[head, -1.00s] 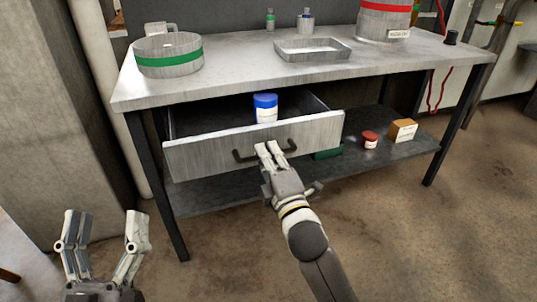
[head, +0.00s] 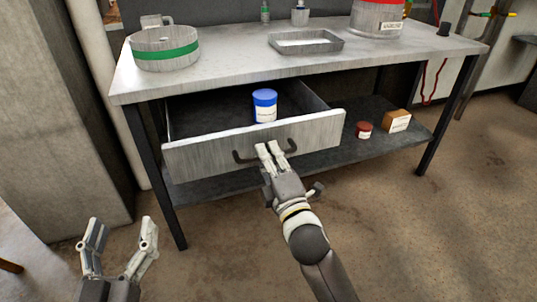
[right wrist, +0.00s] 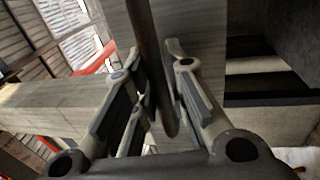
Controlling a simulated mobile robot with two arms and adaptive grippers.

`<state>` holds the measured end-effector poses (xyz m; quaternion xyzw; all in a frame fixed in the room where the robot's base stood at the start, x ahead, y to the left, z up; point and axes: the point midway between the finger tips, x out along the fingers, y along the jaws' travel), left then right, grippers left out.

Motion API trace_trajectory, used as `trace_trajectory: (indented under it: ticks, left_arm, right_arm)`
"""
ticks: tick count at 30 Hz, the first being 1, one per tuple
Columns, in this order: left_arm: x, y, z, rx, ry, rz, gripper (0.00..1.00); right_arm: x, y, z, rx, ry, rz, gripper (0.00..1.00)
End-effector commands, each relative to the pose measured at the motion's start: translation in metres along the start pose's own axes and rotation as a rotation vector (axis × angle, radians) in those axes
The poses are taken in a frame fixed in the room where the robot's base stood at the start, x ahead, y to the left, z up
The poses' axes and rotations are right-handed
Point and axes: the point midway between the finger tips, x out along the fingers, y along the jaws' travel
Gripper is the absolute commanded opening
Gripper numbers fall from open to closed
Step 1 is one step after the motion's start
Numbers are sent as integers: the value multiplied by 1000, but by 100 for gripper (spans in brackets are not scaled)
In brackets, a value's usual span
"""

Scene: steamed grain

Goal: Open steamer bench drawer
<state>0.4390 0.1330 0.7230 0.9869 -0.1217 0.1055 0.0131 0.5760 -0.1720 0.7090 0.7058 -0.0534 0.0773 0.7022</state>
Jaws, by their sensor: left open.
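The bench drawer (head: 215,157) is pulled partly out under the left half of the steamer bench (head: 225,79), its inside showing from above. A blue-lidded jar (head: 264,106) stands in it. My right gripper (head: 268,150) is at the dark bar handle (head: 243,156) on the drawer front. In the right wrist view the handle (right wrist: 147,45) runs between the fingers (right wrist: 158,95), which are closed around it. My left gripper (head: 118,240) is open and empty, low at the left, away from the bench.
A green-banded pot (head: 165,50), a shallow tray (head: 305,42) and a red-banded container (head: 377,18) stand on the bench top. A red-lidded jar (head: 364,130) and a small box (head: 397,121) sit on the lower shelf (head: 340,152). The floor in front is clear.

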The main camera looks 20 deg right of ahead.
Motion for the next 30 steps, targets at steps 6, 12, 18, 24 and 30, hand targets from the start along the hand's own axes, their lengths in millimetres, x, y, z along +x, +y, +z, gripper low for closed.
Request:
trace_trajectory:
  ticks: [6,12,18,24,30]
  left_arm:
    - [0,0,0,0,0,0,70]
    - [0,0,0,0,2,1,70]
    - [0,0,0,0,3,1,70]
    - [0,0,0,0,2,1,70]
    - [0,0,0,0,2,1,70]
  right_arm:
    - [0,0,0,0,0,1,33]
    - [0,0,0,0,0,1,33]
    - [-13,0,0,-1,0,0,33]
    - [-46,-1,0,1,0,-3,33]
    - [-78,-1,0,1,0,-2,33]
